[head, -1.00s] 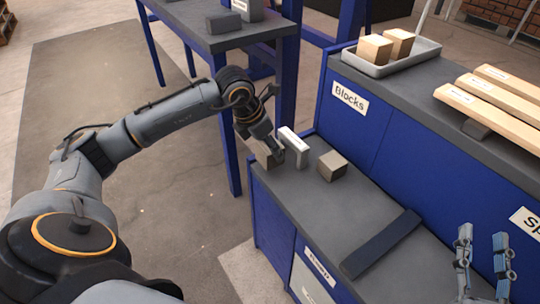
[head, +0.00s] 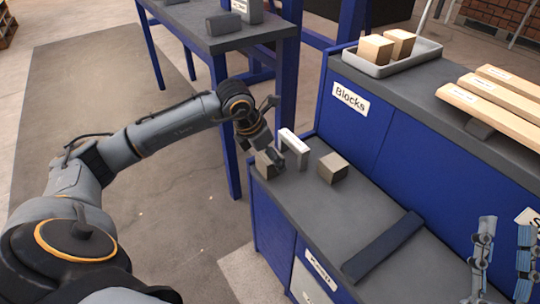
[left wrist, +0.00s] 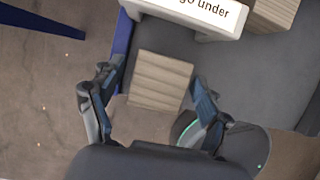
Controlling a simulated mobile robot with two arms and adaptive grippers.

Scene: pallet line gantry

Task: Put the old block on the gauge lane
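A weathered grey-brown block (head: 267,164) sits at the far left end of the low counter, beside a white gate. It also shows in the left wrist view (left wrist: 160,80), between and just beyond the fingertips. My left gripper (head: 264,152) is above this block, its fingers apart with a gap on each side; it also shows in the left wrist view (left wrist: 155,82). A second grey-brown block (head: 332,168) stands right of the gate. My right gripper (head: 505,262) is open and empty at the lower right. I cannot tell which part is the gauge lane.
The white gate (head: 293,143) has a label ending "go under" in the left wrist view. A dark bar (head: 382,246) lies across the low counter (head: 350,210). A tray (head: 400,62) with two lighter blocks and several planks occupy the higher counter.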

